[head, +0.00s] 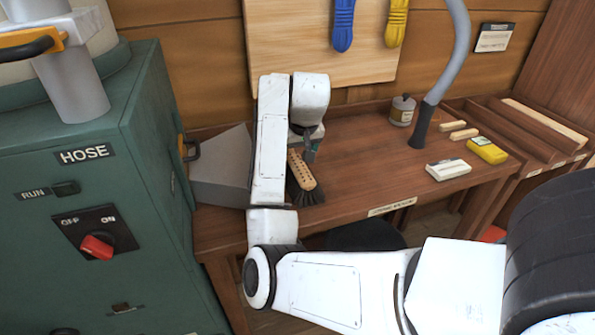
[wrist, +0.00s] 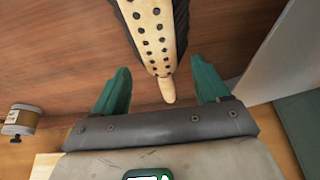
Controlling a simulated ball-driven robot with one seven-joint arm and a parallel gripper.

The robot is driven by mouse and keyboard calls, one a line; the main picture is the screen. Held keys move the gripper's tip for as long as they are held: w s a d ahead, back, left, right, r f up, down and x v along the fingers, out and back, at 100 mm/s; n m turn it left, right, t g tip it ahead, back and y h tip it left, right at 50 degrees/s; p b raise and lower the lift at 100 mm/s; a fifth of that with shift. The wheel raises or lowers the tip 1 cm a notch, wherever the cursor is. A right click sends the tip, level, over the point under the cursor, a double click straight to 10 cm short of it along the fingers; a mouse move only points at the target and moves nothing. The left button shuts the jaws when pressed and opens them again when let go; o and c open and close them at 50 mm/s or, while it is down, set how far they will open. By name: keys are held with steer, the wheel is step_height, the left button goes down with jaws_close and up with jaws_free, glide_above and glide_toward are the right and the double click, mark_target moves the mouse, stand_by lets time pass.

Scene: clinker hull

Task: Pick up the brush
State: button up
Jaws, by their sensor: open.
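The brush (head: 303,176) lies on the wooden bench (head: 345,168), with a pale drilled wooden back and dark bristles along its side. In the wrist view the brush (wrist: 157,38) runs down from the top edge, and its narrow handle end shows between the two green fingertips. My gripper (wrist: 158,90) is open, with a finger on each side of the handle end and gaps on both sides. In the head view my gripper (head: 311,152) is just above the far end of the brush, partly hidden by my arm. I cannot tell its exact height above the brush.
A grey box-like shape (head: 222,165) stands left of the brush, beside the green cabinet (head: 100,190). A small tin (head: 402,111), a hose (head: 455,50), a white block (head: 448,169) and a yellow block (head: 487,151) are on the right. The bench middle is clear.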

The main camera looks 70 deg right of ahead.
mark_target(295, 157)
steer(key=x, duration=0.4)
steer(key=c, duration=1.1)
steer(key=shift+r, duration=0.1)
steer(key=shift+c, duration=0.2)
steer(key=shift+r, duration=0.55)
steer(key=v, duration=0.3)
steer(key=s+p+v, duration=0.1)
steer(key=v, duration=0.2)
steer(key=p+v, duration=0.1)
steer(key=v, duration=0.3)
steer(key=shift+s+a+f, duration=0.15)
steer(key=shift+s+f, duration=0.1)
steer(key=shift+s, duration=0.1)
steer(key=s+a+r+p, duration=0.3)
steer(key=s+a, duration=0.2)
steer(key=s, duration=0.2)
steer(key=shift+p, duration=0.4)
